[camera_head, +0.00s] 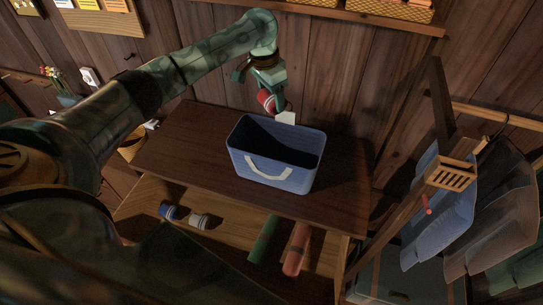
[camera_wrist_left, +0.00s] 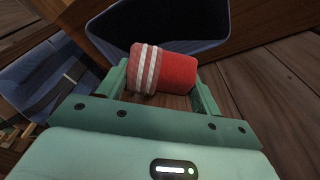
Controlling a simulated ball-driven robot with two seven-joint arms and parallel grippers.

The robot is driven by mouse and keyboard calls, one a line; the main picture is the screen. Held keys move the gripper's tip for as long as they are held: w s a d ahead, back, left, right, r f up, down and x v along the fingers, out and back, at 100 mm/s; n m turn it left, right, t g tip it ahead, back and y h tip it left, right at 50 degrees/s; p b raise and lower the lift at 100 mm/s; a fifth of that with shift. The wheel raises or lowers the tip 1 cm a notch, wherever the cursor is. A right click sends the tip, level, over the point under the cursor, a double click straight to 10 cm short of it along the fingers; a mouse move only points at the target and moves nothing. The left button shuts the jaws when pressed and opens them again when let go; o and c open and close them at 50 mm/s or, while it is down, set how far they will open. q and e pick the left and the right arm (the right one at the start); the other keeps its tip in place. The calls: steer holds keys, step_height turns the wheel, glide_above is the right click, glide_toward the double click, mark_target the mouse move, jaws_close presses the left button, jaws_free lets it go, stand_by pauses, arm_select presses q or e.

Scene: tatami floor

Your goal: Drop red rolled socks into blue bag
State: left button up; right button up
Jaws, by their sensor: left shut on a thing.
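The red rolled socks (camera_head: 266,100), with white stripes, are held in my left gripper (camera_head: 268,97). In the left wrist view the socks (camera_wrist_left: 172,70) lie across between the two green fingers of the gripper (camera_wrist_left: 163,85), which is shut on them. The blue bag (camera_head: 262,173), open at the top with a pale handle, stands on the dark wooden table. The gripper and socks are above and behind the bag's back rim in the head view. The bag's dark opening (camera_wrist_left: 150,22) shows beyond the socks in the left wrist view. My right gripper is not in view.
The dark table top (camera_head: 181,157) has free room left of the bag. A lower shelf holds blue rolled socks (camera_head: 169,212), pale rolled socks (camera_head: 200,221), a green roll (camera_head: 264,240) and a red roll (camera_head: 296,250). Clothes (camera_head: 440,205) hang at the right.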

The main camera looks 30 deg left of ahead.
arm_select(q)
steer(key=o, duration=1)
steer(key=shift+o, duration=0.2)
steer(key=r, duration=0.2)
steer(key=r+p, duration=0.1)
steer(key=r, duration=0.2)
steer(key=s+r, duration=0.1)
steer(key=r, duration=0.1)
steer(key=shift+a+r+p, duration=0.25)
steer(key=shift+p, duration=0.05)
steer(key=shift+f, duration=0.1)
